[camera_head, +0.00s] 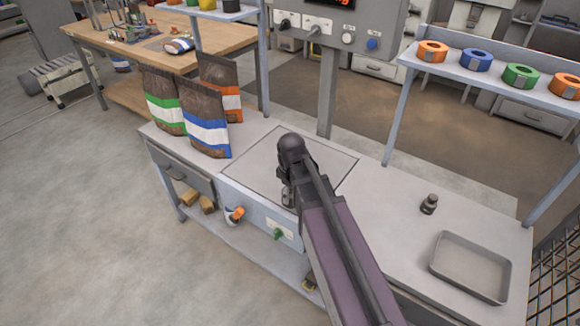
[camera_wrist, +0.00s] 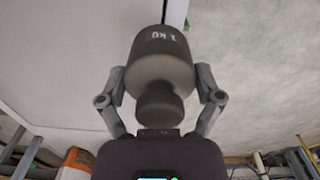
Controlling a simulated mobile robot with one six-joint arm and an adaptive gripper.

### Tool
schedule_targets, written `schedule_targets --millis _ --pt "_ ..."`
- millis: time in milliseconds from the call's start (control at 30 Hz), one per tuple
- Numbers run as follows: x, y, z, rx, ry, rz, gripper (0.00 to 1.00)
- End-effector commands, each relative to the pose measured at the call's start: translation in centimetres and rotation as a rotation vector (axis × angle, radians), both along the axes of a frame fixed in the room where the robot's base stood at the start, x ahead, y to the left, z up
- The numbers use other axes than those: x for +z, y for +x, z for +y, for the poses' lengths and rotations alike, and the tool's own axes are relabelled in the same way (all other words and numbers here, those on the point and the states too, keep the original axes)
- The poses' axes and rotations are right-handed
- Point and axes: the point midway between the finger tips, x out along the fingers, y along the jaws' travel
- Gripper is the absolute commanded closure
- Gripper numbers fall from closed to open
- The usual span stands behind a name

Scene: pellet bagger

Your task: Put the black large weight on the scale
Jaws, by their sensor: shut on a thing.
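The black large weight (camera_wrist: 160,58), a dark cylinder with a narrower knob and a "1 KG" mark, is between my gripper's two fingers (camera_wrist: 163,84) in the wrist view. The gripper is shut on it. In the head view my arm hides the weight and most of my gripper (camera_head: 288,194), which is over the front part of the scale. The scale (camera_head: 256,160) is a flat square plate set in the bench top. I cannot tell whether the weight touches the plate.
A smaller dark weight (camera_head: 429,205) stands on the bench to the right, near an empty grey tray (camera_head: 446,266). Several pellet bags, including a blue-striped bag (camera_head: 205,124), stand left of the scale. A post (camera_head: 327,95) carrying a control panel (camera_head: 345,28) rises behind it.

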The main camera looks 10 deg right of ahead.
Motion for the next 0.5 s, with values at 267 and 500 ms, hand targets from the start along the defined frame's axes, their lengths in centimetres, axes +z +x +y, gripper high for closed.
schedule_targets --millis 267,500 --pt "0.0 0.3 0.0 -0.001 0.0 0.0 0.77" --pt "-0.3 2.5 -0.7 -0.002 0.0 0.0 0.77"
